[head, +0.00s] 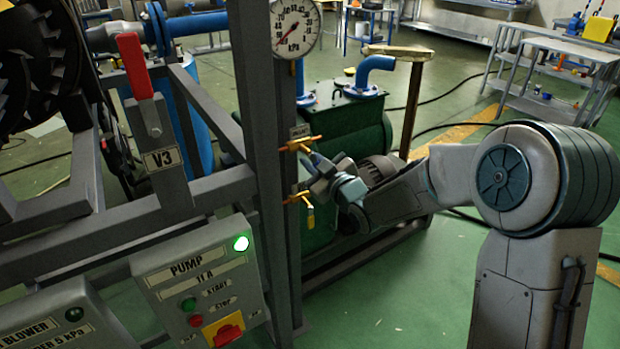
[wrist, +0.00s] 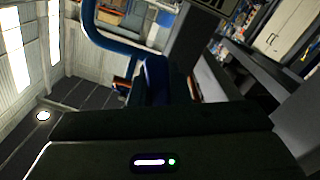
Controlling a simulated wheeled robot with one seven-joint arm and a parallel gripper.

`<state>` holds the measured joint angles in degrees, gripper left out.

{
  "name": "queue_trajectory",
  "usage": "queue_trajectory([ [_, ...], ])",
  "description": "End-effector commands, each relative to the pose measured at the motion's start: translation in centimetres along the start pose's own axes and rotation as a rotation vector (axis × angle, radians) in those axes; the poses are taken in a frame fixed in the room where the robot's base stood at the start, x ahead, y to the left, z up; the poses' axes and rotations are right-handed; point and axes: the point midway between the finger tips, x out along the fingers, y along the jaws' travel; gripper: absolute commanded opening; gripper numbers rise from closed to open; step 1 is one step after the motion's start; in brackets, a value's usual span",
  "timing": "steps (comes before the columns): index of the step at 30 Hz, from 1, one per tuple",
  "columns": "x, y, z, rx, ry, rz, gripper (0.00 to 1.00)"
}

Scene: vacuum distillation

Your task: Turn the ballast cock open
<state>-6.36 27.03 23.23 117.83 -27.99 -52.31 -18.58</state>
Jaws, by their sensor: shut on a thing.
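Two brass cocks are on the grey upright post in the head view. The upper cock (head: 299,145) sits just under a small label plate (head: 300,131), too small to read surely. The lower cock (head: 297,198) has a yellow lever (head: 310,217) hanging down. My gripper (head: 316,166) reaches in from the right, right below the upper cock. It is shut on what appears to be the upper cock's handle, which the fingers mostly hide. The wrist view shows a dark housing across the bottom, and neither cock can be made out there.
A pressure gauge (head: 295,27) is above the cocks. A red-handled V3 valve (head: 135,66) is at left. The green pump tank (head: 350,125) with blue pipes stands behind the post.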

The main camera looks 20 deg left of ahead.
Motion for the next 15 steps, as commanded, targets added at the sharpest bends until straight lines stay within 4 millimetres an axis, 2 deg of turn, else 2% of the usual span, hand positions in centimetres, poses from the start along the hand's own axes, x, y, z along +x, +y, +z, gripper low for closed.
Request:
queue_trajectory([
  [1, 0.01, -0.18, 0.49, -0.037, 0.003, 0.0, 0.0],
  [6, -0.01, 0.29, 0.33, -0.136, 0.001, 0.0, 0.0],
  [15, 0.01, 0.76, 0.01, -0.228, 0.0, -0.002, 0.0],
])
